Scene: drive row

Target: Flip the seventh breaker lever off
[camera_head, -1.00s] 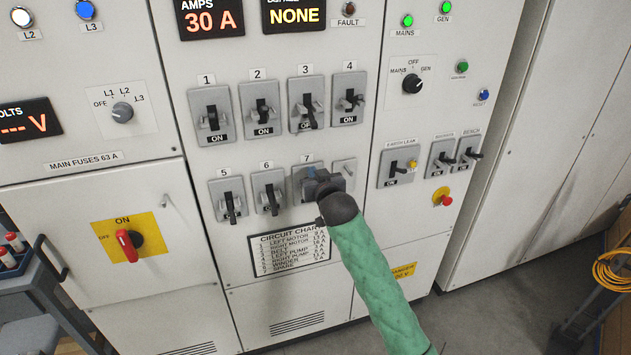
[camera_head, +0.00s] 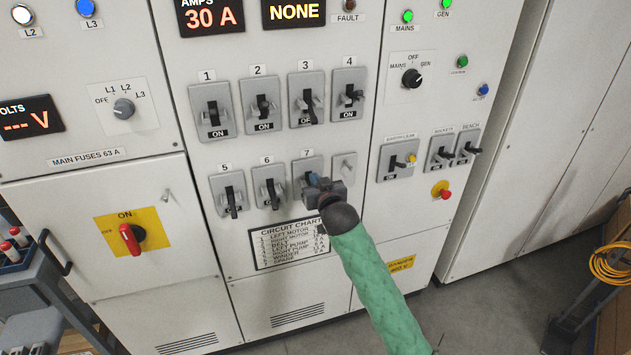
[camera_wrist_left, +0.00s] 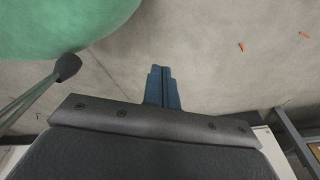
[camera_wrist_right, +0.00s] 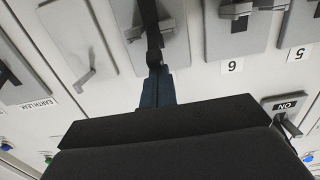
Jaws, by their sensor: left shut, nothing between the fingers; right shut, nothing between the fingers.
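The seventh breaker (camera_head: 306,166) is a grey plate under the label 7 in the lower row of the white panel. My right gripper (camera_head: 312,180) is shut in front of it and hides most of its lever in the head view. In the right wrist view the dark lever (camera_wrist_right: 151,25) runs down to the blue fingertips (camera_wrist_right: 157,72), with nothing held. The fingertips seem to meet the lever's end; contact and the lever's setting cannot be told.
Breaker six (camera_head: 269,187) stands close left of my right gripper, and a plate with a small grey lever (camera_head: 344,167) close right. A circuit chart (camera_head: 291,244) hangs below. The upper breaker row is above. A blue-grey cart (camera_head: 50,280) stands at the lower left.

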